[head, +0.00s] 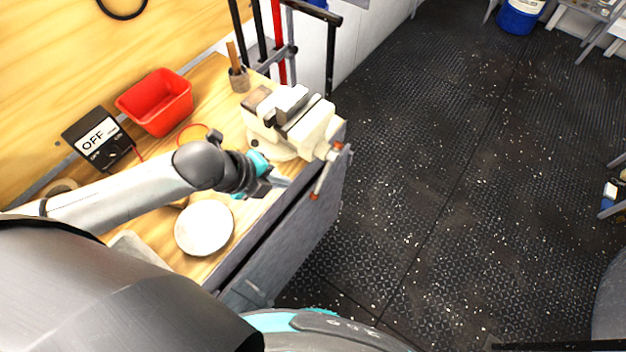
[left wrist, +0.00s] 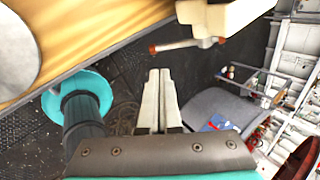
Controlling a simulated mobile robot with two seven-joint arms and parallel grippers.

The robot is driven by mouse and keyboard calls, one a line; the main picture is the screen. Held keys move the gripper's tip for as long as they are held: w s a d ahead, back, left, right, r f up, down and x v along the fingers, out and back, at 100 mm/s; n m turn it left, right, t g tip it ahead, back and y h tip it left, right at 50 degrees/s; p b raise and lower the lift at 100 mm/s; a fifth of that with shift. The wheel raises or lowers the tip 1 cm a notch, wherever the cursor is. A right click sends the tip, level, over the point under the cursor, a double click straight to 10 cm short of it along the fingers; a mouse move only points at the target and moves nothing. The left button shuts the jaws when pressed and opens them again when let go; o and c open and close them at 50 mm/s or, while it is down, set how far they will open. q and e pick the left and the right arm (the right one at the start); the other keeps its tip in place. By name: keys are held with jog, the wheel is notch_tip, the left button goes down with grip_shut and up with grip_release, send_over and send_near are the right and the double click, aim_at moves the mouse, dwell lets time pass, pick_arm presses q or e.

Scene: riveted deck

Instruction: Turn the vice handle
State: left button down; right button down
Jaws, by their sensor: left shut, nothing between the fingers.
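The cream vice (head: 290,115) is fixed at the right front corner of the wooden workbench. Its handle (head: 326,172), a bar with orange-red ends, hangs tilted at the vice's front, past the bench edge. In the left wrist view the handle (left wrist: 180,46) lies ahead of the fingertips, with the vice body (left wrist: 225,16) at the top right. My left gripper (head: 284,182) is over the bench's front edge, left of the handle and apart from it. In the left wrist view its fingers (left wrist: 159,78) are together and empty. My right gripper does not show.
On the bench (head: 215,80) are a red bin (head: 157,102), a black meter reading OFF (head: 98,138), a round pale disc (head: 204,228) and a small pot with sticks (head: 239,79). Dark floor (head: 440,170) right of the bench is clear. A blue bucket (head: 518,17) stands far back.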

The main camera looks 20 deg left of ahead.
pick_arm(q)
jog(key=b, duration=0.2)
send_near(317, 185)
jog(key=x, duration=0.5)
jog(key=shift+f, duration=0.2)
jog(key=shift+w+d+f, duration=0.25)
jog(key=shift+w+f, duration=0.05)
jog(key=shift+f, duration=0.05)
jog(key=shift+f+t+b, duration=0.25)
jog(key=shift+t+b, duration=0.15)
jog(key=shift+b, duration=0.2)
